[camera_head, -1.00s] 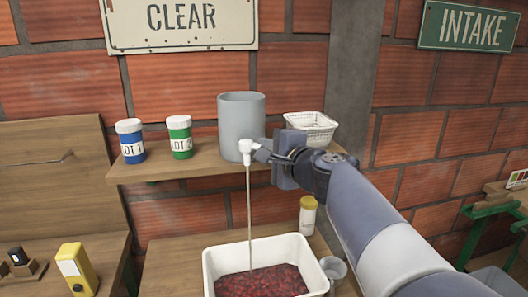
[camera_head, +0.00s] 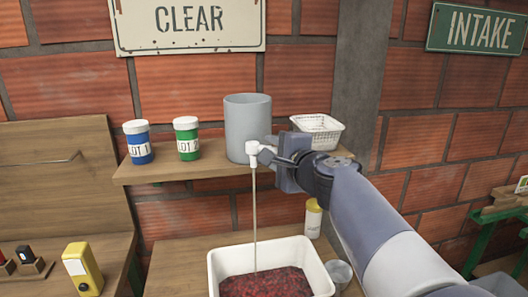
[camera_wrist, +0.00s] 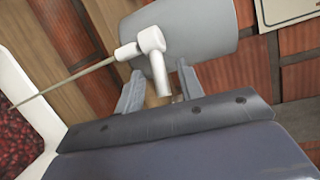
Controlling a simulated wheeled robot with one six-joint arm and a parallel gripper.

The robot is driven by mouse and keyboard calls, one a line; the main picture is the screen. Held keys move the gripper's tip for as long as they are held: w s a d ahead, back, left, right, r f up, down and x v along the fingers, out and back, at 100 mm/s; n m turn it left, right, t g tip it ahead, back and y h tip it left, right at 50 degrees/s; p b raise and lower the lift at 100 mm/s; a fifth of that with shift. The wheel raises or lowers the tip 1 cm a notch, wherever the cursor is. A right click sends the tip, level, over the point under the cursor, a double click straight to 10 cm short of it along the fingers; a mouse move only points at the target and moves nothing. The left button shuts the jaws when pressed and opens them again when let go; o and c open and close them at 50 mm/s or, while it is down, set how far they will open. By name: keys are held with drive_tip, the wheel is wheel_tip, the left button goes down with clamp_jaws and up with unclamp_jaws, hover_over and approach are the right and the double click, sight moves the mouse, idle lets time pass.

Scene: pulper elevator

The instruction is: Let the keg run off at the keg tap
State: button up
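The grey keg (camera_head: 247,125) stands upright on a wooden shelf, and it also shows in the wrist view (camera_wrist: 205,25). Its white tap (camera_head: 253,148) sticks out at the front, with a white stub (camera_wrist: 165,80) showing in the wrist view. A thin pale stream (camera_head: 254,215) runs straight down from the tap into a white tub (camera_head: 215,275) of dark red fruit (camera_head: 265,284). My gripper (camera_head: 280,151) is at the tap. In the wrist view its fingers (camera_wrist: 162,88) stand apart on either side of the stub, with gaps visible.
A blue jar (camera_head: 138,142) and a green jar (camera_head: 187,138) stand left on the shelf (camera_head: 160,171). A white basket (camera_head: 320,130) stands right of the keg.

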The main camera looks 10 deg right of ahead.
drive_tip(key=v, duration=1)
drive_tip(key=shift+s, duration=0.4)
drive_tip(key=shift+d, duration=0.1)
drive_tip(key=x, duration=1.1)
drive_tip(key=shift+s, duration=0.15)
